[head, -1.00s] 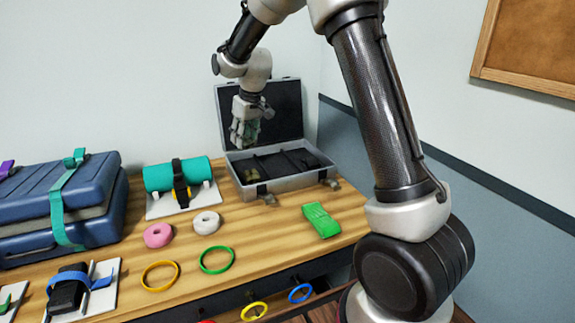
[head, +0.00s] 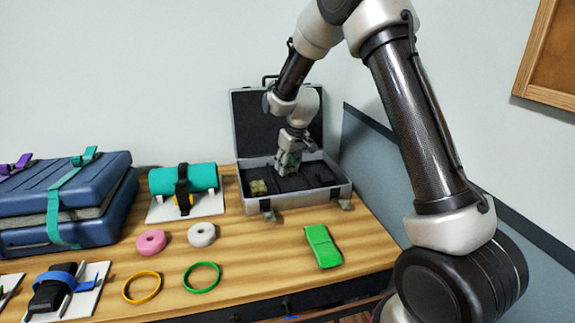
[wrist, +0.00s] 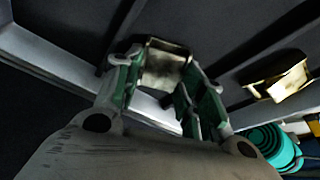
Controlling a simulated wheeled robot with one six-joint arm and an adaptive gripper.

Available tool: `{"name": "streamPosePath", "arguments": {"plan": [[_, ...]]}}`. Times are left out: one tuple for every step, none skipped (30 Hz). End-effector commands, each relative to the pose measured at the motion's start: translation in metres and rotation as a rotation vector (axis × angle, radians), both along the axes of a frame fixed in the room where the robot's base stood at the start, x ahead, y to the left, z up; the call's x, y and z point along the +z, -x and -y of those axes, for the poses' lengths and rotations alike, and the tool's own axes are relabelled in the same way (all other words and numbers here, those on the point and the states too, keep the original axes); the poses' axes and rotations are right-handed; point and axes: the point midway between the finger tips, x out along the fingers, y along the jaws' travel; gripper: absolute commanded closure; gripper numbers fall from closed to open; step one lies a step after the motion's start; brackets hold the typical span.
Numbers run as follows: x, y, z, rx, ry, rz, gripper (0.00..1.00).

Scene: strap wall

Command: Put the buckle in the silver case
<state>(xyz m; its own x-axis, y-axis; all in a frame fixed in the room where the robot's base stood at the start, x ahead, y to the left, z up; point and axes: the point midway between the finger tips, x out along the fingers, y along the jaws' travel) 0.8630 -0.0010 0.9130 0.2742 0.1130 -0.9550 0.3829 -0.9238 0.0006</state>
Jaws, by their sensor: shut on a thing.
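The silver case (head: 300,201) stands open at the back right of the table, its dark lid raised and its dark inside split by dividers. My gripper (head: 287,168) is inside the case's outline, low over its middle, pointing down. In the wrist view its green-padded fingers are shut on a brass-coloured buckle (wrist: 167,56), which shows between the fingertips. The head view hides this buckle behind the fingers. A second brass-coloured piece (head: 258,187) lies in the left part of the case; it also shows at the right of the wrist view (wrist: 285,82). I cannot tell whether the held buckle touches the case floor.
Left of the case stands a teal roll (head: 203,177) with a black strap. In front lie a green folded strap (head: 322,246), white (head: 202,234) and pink (head: 151,242) rolls, and yellow and green rings. A blue strapped suitcase (head: 40,198) fills the left.

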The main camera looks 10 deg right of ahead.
Motion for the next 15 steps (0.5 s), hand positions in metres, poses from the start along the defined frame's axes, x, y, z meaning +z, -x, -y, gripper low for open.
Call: {"name": "streamPosePath", "arguments": {"plan": [[0.0003, -0.0001, -0.0001, 0.0, 0.0, 0.0, 0.86], [0.0002, 0.0, 0.0, 0.0, 0.0, 0.0, 0.86], [-0.0002, -0.0001, 0.0, 0.0, 0.0, 0.0, 0.86], [-0.0007, 0.0, 0.0, 0.0, 0.0, 0.0, 0.86], [-0.0017, 0.0, 0.0, 0.0, 0.0, -0.001, 0.86], [-0.003, 0.0001, 0.0, 0.0, 0.0, -0.001, 0.86], [-0.0031, 0.0001, 0.0, 0.0, 0.0, -0.001, 0.57], [-0.0028, 0.0001, 0.0, 0.0, 0.0, -0.001, 0.51], [-0.0028, 0.0001, 0.0, 0.0, 0.0, -0.001, 0.51], [-0.0027, 0.0001, 0.0, 0.0, 0.0, -0.001, 0.51], [-0.0027, 0.0001, 0.0, 0.0, 0.0, -0.001, 0.51], [-0.0027, 0.0, 0.0, 0.0, 0.0, -0.001, 0.51], [-0.0026, 0.0, 0.0, 0.0, 0.0, -0.001, 0.51], [-0.0026, 0.0, 0.0, 0.0, 0.0, -0.001, 0.51], [-0.0026, 0.0, 0.0, 0.0, 0.0, -0.001, 0.51]]}}
